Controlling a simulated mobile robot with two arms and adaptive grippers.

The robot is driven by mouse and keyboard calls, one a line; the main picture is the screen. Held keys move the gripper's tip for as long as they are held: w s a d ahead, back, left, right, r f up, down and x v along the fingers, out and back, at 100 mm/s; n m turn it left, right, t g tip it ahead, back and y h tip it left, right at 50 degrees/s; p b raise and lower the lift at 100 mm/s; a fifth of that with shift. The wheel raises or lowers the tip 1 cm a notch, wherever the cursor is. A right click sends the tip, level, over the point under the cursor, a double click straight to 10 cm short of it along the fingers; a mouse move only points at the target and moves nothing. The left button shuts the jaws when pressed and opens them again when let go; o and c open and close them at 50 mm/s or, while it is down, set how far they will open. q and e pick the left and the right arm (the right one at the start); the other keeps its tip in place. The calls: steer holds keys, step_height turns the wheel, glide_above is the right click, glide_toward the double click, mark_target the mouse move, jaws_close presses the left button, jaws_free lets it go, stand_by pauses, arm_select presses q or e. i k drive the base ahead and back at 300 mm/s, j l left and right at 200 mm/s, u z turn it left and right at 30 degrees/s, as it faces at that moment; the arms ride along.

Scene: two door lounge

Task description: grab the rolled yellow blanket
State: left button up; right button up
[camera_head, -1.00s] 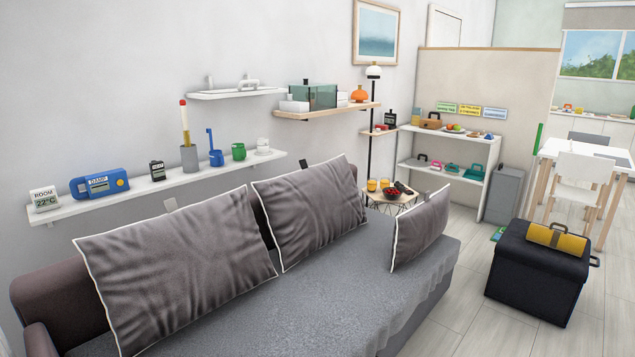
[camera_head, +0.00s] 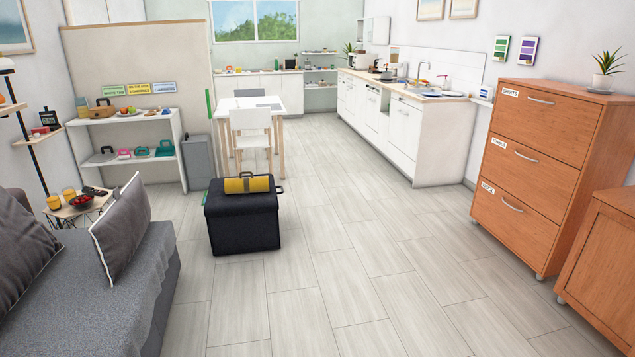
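The rolled yellow blanket (camera_head: 247,184) lies on top of a black storage ottoman (camera_head: 243,222), left of the picture's middle. A darker band goes around the roll. The ottoman stands on the floor beyond the sofa's right end, and a dark handle shows at its right top edge. Neither of my grippers is in view.
A grey sofa (camera_head: 84,289) with cushions fills the lower left. A wooden drawer cabinet (camera_head: 540,165) stands on the right. A white table (camera_head: 262,104) with a chair (camera_head: 250,135) is behind the ottoman. The floor (camera_head: 345,270) in front and to the right is clear.

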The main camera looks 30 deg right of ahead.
mark_target(241, 185)
steer(key=z, duration=0.55)
steer(key=u, duration=0.25)
steer(key=i, duration=2.15)
steer(key=i+j+z, duration=0.1)
steer(key=i, duration=2)
